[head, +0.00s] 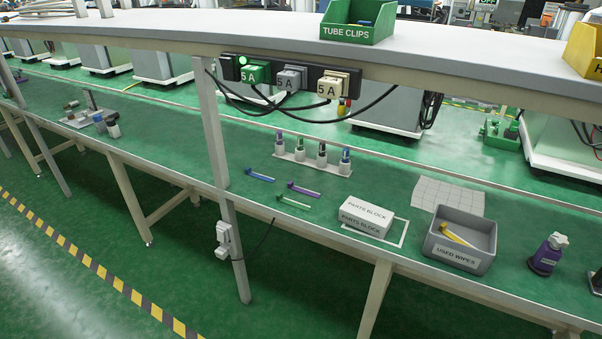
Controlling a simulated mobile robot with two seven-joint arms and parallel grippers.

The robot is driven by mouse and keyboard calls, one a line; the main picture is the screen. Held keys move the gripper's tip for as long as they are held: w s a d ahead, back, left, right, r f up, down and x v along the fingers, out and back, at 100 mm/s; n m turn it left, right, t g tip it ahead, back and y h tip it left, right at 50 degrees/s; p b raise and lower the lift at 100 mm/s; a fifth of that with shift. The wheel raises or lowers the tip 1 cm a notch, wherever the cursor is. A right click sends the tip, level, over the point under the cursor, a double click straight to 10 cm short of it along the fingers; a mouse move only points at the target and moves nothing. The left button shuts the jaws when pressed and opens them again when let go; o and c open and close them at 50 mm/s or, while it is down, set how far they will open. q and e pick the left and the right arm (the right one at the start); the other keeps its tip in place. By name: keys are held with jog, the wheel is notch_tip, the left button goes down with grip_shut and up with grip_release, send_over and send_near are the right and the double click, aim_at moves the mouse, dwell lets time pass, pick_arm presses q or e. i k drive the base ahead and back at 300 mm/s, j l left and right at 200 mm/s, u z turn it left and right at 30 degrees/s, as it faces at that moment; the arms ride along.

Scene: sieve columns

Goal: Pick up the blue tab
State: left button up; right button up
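The blue tab (259,175) lies flat on the green bench, a thin strip with a slightly wider end. A purple tab (302,190) lies to its right, and a green tab (293,202) lies nearer the bench's front edge. The three are apart from one another. A yellow tab (454,237) lies inside the grey bin. Neither of my grippers shows in the head view.
A rack of capped columns (314,163) stands behind the tabs. To the right are a white parts block (366,216), a grey used wipes bin (457,262) and a purple bottle (547,254). A shelf (300,38) with plugs and hanging cables overhangs the bench; a post (212,130) stands left of the tabs.

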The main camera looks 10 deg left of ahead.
aim_at(248, 171)
jog(key=i+j+z, duration=0.1)
jog(key=j+z, duration=0.15)
jog(key=z, duration=0.15)
jog(key=j+z, duration=0.2)
jog(key=z, duration=0.15)
jog(key=j+z, duration=0.65)
jog(key=j, duration=0.25)
jog(key=j+z, duration=0.3)
jog(key=j, duration=0.15)
jog(key=k+j+z, duration=0.1)
jog(key=j, duration=0.25)
jog(key=k+j+z, duration=0.1)
jog(key=j, duration=0.25)
jog(key=k+j+z, duration=0.1)
jog(key=j, duration=0.25)
jog(key=k+j, duration=0.15)
jog(key=j, duration=0.2)
jog(key=k+j, duration=0.1)
jog(key=j, duration=0.25)
jog(key=k+j, duration=0.15)
jog(key=j, duration=1.2)
jog(key=i+j, duration=0.1)
jog(key=j+z, duration=0.05)
jog(key=j, duration=0.05)
